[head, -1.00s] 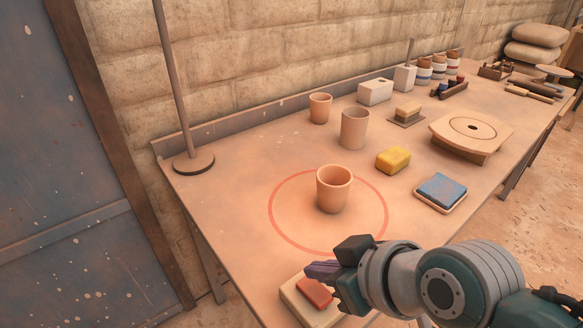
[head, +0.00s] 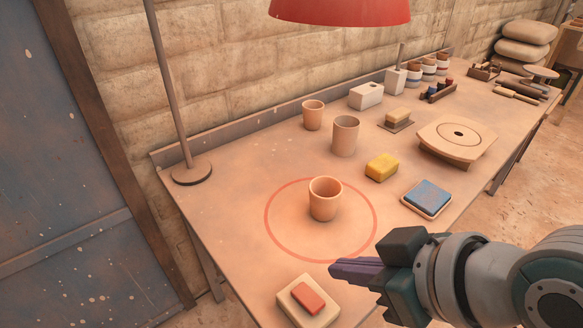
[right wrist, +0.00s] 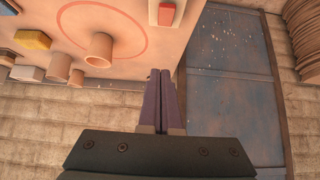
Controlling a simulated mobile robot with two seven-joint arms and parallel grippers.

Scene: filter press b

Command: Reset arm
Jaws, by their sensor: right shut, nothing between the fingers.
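My right gripper (head: 335,268) is shut and empty. In the head view it hangs over the front edge of the table, in front of the red circle (head: 268,238). Its purple fingers also show closed together in the right wrist view (right wrist: 160,74). A clay cup (head: 325,200) stands upright inside the circle, apart from the gripper; it also shows in the right wrist view (right wrist: 99,50). A red block (head: 308,298) lies on a pale slab (head: 325,313) at the near edge, to the left of and below the fingers. My left gripper is not in view.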

